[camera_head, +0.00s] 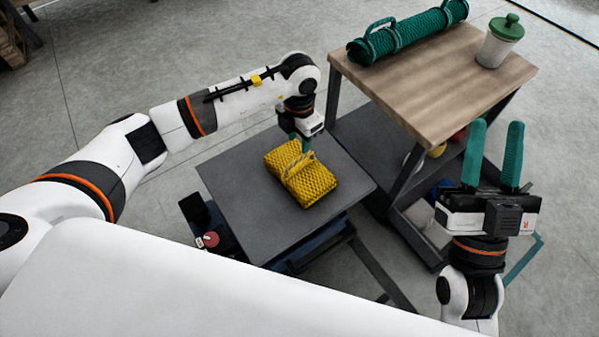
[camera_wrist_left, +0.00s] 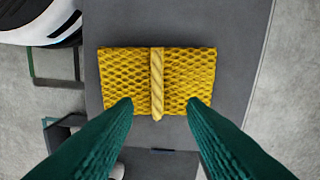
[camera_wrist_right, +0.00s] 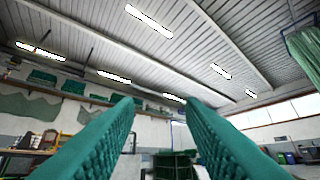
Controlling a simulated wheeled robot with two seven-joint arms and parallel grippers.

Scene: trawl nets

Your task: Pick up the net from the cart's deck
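A folded yellow net (camera_head: 312,185) with a rope band across its middle lies on the grey deck of the cart (camera_head: 240,196). My left gripper (camera_head: 303,143) is over the far side of the net, pointing down. In the left wrist view the net (camera_wrist_left: 190,75) lies beyond the two green fingers (camera_wrist_left: 160,103), which are apart with nothing held between them. From these views I cannot tell whether the fingertips touch the net. My right gripper (camera_head: 495,155) is raised at the right with its green fingers apart and pointing up; it is empty in the right wrist view (camera_wrist_right: 160,102).
A wooden-topped workbench (camera_head: 440,90) stands just right of the cart, holding a rolled green net (camera_head: 408,32) and a jar with a green lid (camera_head: 500,40). A red button (camera_head: 211,239) is at the cart's near left side. Open floor lies left.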

